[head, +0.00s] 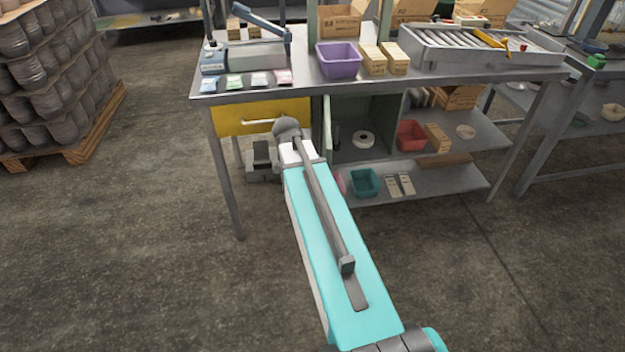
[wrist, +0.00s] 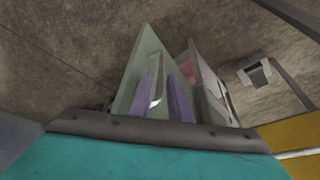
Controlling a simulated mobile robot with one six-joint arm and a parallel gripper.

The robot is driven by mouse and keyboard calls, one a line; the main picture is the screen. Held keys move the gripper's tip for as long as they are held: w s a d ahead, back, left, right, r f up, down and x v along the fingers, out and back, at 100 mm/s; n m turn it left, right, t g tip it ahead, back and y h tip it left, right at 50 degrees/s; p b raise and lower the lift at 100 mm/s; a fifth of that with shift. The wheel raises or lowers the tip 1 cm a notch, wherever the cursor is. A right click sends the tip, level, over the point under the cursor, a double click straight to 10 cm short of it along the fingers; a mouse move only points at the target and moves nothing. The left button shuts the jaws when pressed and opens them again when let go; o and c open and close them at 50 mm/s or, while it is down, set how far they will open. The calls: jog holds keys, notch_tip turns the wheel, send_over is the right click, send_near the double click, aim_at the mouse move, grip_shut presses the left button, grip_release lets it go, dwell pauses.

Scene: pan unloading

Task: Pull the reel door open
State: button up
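The reel door (head: 327,130) is a pale green panel under the bench. It stands swung out from its cabinet, nearly edge-on in the head view. In the head view my arm's end is just left of the door and hides the fingertips.
A yellow drawer front (head: 262,115) with a bar handle is left of the door. A lower shelf (head: 440,182) holds a teal bin (head: 365,182) and small boxes. The bench top (head: 300,92) carries a purple bin (head: 338,60) and cartons. The floor in front is clear.

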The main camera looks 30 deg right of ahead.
jog(key=w+v, duration=0.1)
jog(key=v, duration=0.7)
jog(key=shift+s+a+r, duration=0.2)
jog(key=shift+s+r, duration=0.15)
jog(key=shift+s, duration=0.2)
jog(key=s+a+f+n+g, duration=0.1)
jog(key=s+a+f, duration=0.25)
jog(key=f, duration=0.45)
jog(key=s+a+f+n+g+y, duration=0.1)
jog(key=s+a+f+g, duration=0.15)
jog(key=a+f, duration=0.4)
jog(key=s+a+f+n, duration=0.15)
jog(key=s+f, duration=0.25)
jog(key=f, duration=0.6)
jog(key=s+a+f+n+g+y, duration=0.1)
jog(key=s+a+f+n, duration=0.4)
jog(key=s+f, duration=0.4)
jog(key=s+a+f+n+g+y+p, duration=0.1)
jog(key=s+a+f+n, duration=0.5)
jog(key=s, duration=0.6)
jog(key=shift+s+a+f+g+y, duration=0.2)
jog(key=shift+a+f+g+y, duration=0.4)
jog(key=shift+a+f, duration=0.65)
